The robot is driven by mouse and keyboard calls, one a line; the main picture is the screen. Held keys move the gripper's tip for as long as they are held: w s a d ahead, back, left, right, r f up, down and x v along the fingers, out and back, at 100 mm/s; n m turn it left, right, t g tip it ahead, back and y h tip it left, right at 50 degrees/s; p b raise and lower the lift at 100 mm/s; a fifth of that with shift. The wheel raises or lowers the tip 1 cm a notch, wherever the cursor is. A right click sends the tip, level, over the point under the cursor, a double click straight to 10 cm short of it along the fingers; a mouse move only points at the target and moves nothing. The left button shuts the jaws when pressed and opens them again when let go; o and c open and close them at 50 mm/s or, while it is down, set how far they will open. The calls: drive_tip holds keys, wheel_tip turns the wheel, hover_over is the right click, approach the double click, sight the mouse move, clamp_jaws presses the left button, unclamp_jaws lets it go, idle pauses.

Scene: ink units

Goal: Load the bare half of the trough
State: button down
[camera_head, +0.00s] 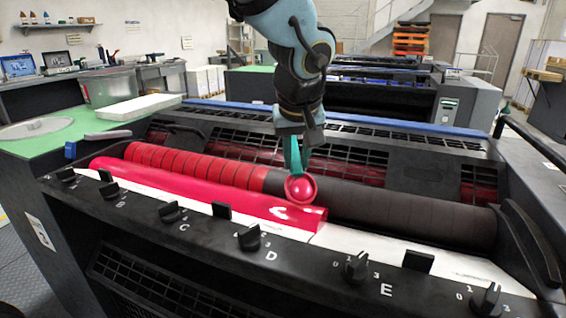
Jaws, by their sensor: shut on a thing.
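The trough (400,255) runs across the front of the press. Its left part holds a thick glossy magenta bank of ink (205,192), ending near the middle. Its right part shows bare white. The roller (390,212) behind it is red on the left and black on the right. My gripper (292,138) is shut on a scoop with a teal handle (297,156). The scoop's round end (301,188) is filled with magenta ink, just above the right end of the ink bank. Whether it touches the ink or roller is unclear.
Black knobs (248,238) line the front panel, marked with letters. A dark curved guard (530,245) stands at the right end. A green bench (50,140) at left carries a round lid, a grey tub (112,86) and a white slab (132,107).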

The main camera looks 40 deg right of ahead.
drive_tip(key=s+d+f+b, duration=0.3)
drive_tip(key=s+d+b, duration=0.3)
drive_tip(key=s+b, duration=0.2)
drive_tip(key=shift+s+d, duration=0.35)
drive_tip(key=shift+s, duration=0.85)
drive_tip(key=shift+f+b, duration=0.8)
drive_tip(key=shift+b, duration=0.05)
idle(0.3)
idle(0.6)
wheel_tip(320, 180, up, 5)
drive_tip(key=p, duration=0.2)
drive_tip(key=shift+f+p, duration=0.2)
drive_tip(key=shift+p, duration=0.2)
drive_tip(key=shift+s, duration=0.1)
